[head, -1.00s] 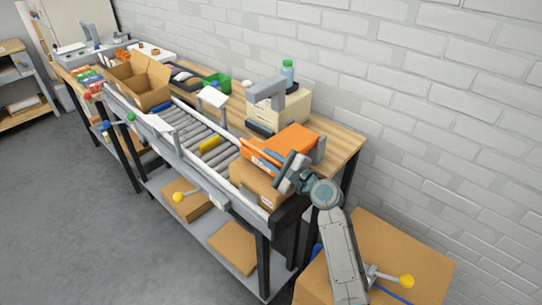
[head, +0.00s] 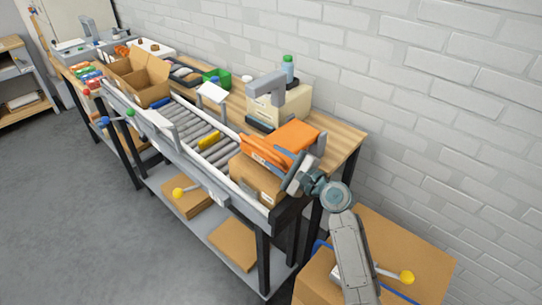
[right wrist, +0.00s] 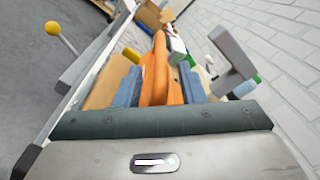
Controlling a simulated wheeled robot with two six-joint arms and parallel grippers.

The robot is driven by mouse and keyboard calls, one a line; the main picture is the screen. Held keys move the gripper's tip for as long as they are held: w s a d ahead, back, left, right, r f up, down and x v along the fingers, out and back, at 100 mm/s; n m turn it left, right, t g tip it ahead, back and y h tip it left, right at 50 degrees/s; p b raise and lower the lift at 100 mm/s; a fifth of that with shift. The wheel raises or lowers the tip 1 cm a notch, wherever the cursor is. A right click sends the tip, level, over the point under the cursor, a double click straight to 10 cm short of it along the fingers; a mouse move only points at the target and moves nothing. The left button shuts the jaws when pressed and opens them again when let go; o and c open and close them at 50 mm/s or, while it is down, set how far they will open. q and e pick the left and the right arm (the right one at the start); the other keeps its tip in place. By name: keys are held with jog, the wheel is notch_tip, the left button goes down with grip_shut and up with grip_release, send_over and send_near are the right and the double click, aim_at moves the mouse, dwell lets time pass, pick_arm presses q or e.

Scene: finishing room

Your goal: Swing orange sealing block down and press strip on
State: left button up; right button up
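The orange sealing block (head: 264,151) is a long orange piece at the near right end of the roller conveyor, slanting over a brown carton (head: 254,180). In the right wrist view the orange piece (right wrist: 157,72) stands between the two blue-grey fingers. My right gripper (head: 291,172) reaches it from the right, and the fingers appear to touch it on both sides. An orange panel (head: 297,135) with grey ends lies just behind it. No strip can be made out on the carton top, and the block's lower contact is hidden. My left gripper is not in view.
The grey roller conveyor (head: 190,123) runs to the back left, with a yellow piece (head: 209,141) on it. A grey arm-shaped device (head: 266,88) and blue bottle (head: 288,68) stand behind. An open carton (head: 137,78) sits farther off. A brick wall bounds the right.

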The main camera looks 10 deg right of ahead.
jog(key=b+v, duration=0.1)
jog(key=v, duration=0.6)
jog(key=shift+w+f, duration=0.1)
jog(key=shift+f, duration=0.05)
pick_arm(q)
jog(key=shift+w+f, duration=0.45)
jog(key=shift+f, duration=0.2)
pick_arm(e)
jog(key=shift+s+d, duration=0.35)
jog(key=shift+s, duration=0.15)
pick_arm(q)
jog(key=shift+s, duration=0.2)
